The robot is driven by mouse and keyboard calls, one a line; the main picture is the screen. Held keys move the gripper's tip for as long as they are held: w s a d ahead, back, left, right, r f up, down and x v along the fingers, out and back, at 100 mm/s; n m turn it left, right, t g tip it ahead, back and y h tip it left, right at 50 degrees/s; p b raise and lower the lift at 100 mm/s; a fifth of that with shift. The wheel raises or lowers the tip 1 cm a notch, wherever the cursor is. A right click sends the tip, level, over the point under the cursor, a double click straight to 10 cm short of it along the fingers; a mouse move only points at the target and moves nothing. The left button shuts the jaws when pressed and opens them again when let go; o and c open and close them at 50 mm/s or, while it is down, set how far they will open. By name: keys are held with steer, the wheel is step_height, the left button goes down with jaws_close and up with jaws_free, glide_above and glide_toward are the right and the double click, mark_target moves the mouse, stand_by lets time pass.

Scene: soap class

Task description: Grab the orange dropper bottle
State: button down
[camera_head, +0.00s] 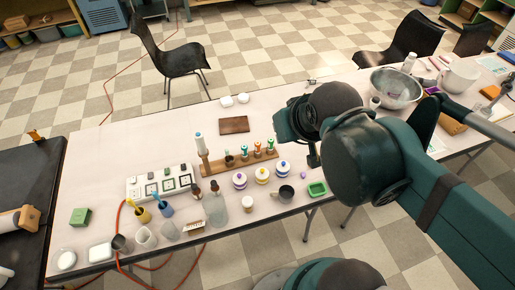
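A wooden rack (220,166) stands on the long pale table and holds several small dropper bottles with coloured tops. One of them, with an orange-red part (257,154), looks like the orange dropper bottle, but it is too small to be certain. Two brown dropper bottles, one (196,190) and another (214,187), stand in front of the rack. My gripper (312,158) hangs over the table to the right of the rack, apart from the bottles. Its fingers are dark and mostly hidden by my arm, so its opening does not show.
Beakers (145,237) and a power strip (160,184) crowd the left. A brown board (234,125) lies behind the rack.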

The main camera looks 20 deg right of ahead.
steer(key=c, duration=3.1)
jaws_free()
steer(key=shift+c, duration=0.2)
steer(key=o, duration=1)
steer(key=m+g+b, duration=0.3)
steer(key=m+g, duration=0.4)
steer(key=m, duration=0.8)
glide_above(258, 144)
step_height(258, 144, down, 25)
steer(key=shift+s+f, duration=0.1)
steer(key=shift+f, duration=0.05)
steer(key=shift+w+f+m, duration=0.2)
steer(key=shift+f+m, duration=0.2)
steer(key=shift+f, duration=0.45)
